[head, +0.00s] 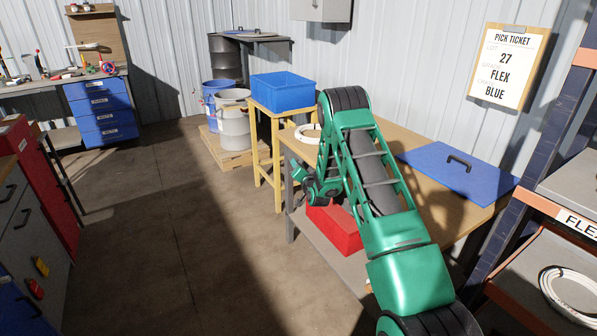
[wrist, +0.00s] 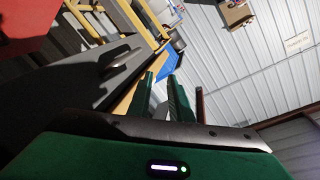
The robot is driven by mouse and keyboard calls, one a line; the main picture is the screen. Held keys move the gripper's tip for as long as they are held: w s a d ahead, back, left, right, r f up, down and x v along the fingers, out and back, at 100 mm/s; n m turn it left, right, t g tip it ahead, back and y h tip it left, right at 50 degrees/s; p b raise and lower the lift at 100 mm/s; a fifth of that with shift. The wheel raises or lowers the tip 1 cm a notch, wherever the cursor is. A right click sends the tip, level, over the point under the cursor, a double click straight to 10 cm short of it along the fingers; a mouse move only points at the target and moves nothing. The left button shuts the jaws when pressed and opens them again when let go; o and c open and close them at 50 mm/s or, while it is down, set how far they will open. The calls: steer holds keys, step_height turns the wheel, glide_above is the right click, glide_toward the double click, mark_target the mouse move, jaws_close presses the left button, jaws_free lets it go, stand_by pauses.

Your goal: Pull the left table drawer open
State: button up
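The wooden-topped table (head: 400,142) stands at the right in the head view, with my green arm across it. My gripper (head: 318,190) is low at the table's near left side. In the wrist view a dark grey front (wrist: 75,85) with a pale bar handle (wrist: 118,60) lies along the table edge; it looks like a drawer front and seems shut. Which drawer it is, I cannot tell. My gripper also shows in the wrist view (wrist: 162,78), its two green fingers apart with nothing between them. The handle is left of the fingers, not between them. My arm hides most drawer fronts in the head view.
A red bin (head: 334,226) sits on the shelf below the table. A blue panel with a black handle (head: 455,170) lies on the tabletop. A blue tub (head: 283,92) stands on a yellow stand behind. A shelf rack (head: 540,120) is at right. The floor at left is clear.

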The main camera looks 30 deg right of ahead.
step_height(320, 180, down, 9)
steer(key=s+d+m+t+h, duration=0.2)
steer(key=m+t+h, duration=0.1)
steer(key=m, duration=0.1)
steer(key=x, duration=1)
steer(key=shift+w+d+r, duration=0.1)
steer(key=shift+w+r, duration=0.05)
steer(key=shift+w, duration=0.05)
jaws_close()
